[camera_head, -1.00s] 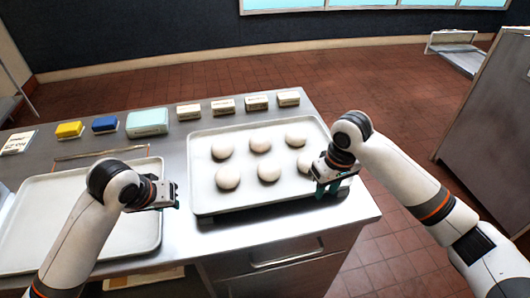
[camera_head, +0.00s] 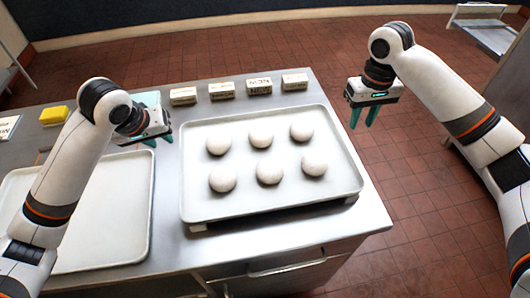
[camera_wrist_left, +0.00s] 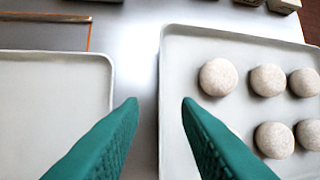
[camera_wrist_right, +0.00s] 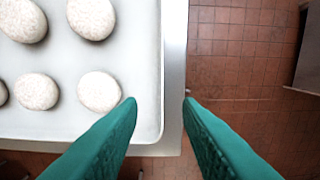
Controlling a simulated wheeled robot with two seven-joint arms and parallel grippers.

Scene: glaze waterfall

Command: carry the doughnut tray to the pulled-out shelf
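The doughnut tray (camera_head: 199,201) is a pale rectangular tray with several round white doughnuts in two rows. It sits slightly raised at the right end of the metal counter. My left gripper (camera_head: 158,141) is open and empty beyond the tray's left edge; the left wrist view shows its teal fingers (camera_wrist_left: 160,102) apart over the gap between two trays. My right gripper (camera_head: 364,116) is open and empty above and beyond the tray's right edge; the right wrist view shows its fingers (camera_wrist_right: 160,102) apart by the tray's corner and the counter edge. I cannot identify a pulled-out shelf for certain.
An empty pale tray (camera_head: 120,220) lies left on the counter (camera_head: 170,255). Several labelled blocks (camera_head: 221,91) line the back, with a yellow block (camera_head: 54,115) further left. A low metal rack (camera_head: 487,35) stands far right. Tiled floor is open right of the counter.

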